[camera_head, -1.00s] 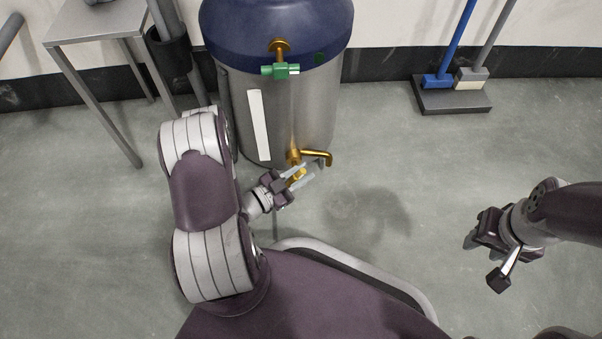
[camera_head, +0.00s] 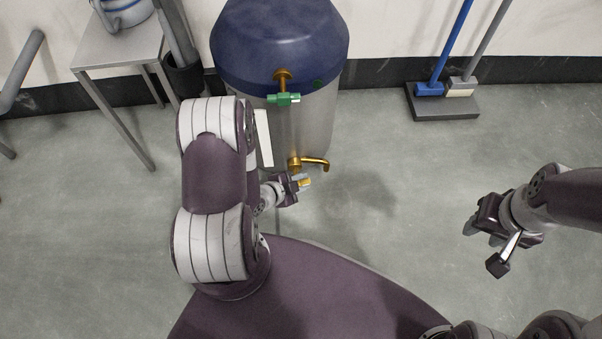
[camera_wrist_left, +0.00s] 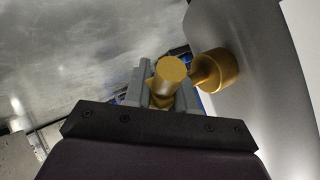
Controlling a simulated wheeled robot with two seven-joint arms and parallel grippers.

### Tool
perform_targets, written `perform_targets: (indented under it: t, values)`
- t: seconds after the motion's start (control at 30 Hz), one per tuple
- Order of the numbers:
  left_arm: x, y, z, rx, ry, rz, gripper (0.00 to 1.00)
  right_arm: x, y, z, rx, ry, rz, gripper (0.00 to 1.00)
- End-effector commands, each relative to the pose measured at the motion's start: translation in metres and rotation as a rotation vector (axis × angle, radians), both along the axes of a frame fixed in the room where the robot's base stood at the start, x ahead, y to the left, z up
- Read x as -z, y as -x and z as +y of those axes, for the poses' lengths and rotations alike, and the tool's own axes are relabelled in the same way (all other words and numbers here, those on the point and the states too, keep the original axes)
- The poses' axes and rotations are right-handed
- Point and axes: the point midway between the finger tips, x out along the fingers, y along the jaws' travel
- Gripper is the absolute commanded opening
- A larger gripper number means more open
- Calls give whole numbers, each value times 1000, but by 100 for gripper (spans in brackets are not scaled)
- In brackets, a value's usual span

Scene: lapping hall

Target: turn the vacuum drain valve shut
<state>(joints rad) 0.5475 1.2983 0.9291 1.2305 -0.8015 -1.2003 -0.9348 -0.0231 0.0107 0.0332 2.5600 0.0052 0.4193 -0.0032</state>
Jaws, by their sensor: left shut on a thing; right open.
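The drain valve (camera_head: 295,163) is a brass tap low on the front of a blue and grey tank, with its spout pointing right. It also shows in the left wrist view as a brass body (camera_wrist_left: 215,70) beside the tank wall. My left gripper (camera_head: 303,184) is in front of it. It is shut on the brass handle (camera_wrist_left: 170,72), which sits between the grey fingers in the left wrist view. The fingers hide part of the handle. My right gripper (camera_head: 484,246) is open and empty over the floor at the right, far from the valve.
The tank (camera_head: 280,35) stands near the back wall and carries a green-handled valve (camera_head: 284,99) higher up. A metal table (camera_head: 118,50) stands at the left. A blue broom (camera_head: 431,88) stands on a dark base at the back right. The floor between is clear.

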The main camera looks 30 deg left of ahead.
Motion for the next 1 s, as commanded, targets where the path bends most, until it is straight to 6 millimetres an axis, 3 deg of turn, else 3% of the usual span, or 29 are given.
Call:
perform_targets:
  t: [0.03, 0.1, 0.4, 1.0]
  values:
    - [-6, 1, -1, 2, -31, 22, 0, -13, 0, 0, 0, 0, 0, 43]
    - [-5, 1, 0, 3, -81, 52, 0, -19, 0, 0, 0, 0, 0, 43]
    - [1, 2, 2, 1, -242, 152, 0, -39, 0, 0, 0, 0, 0, 43]
    - [5, 3, 4, -2, -333, 206, 0, -46, 0, 0, 0, 0, 0, 43]
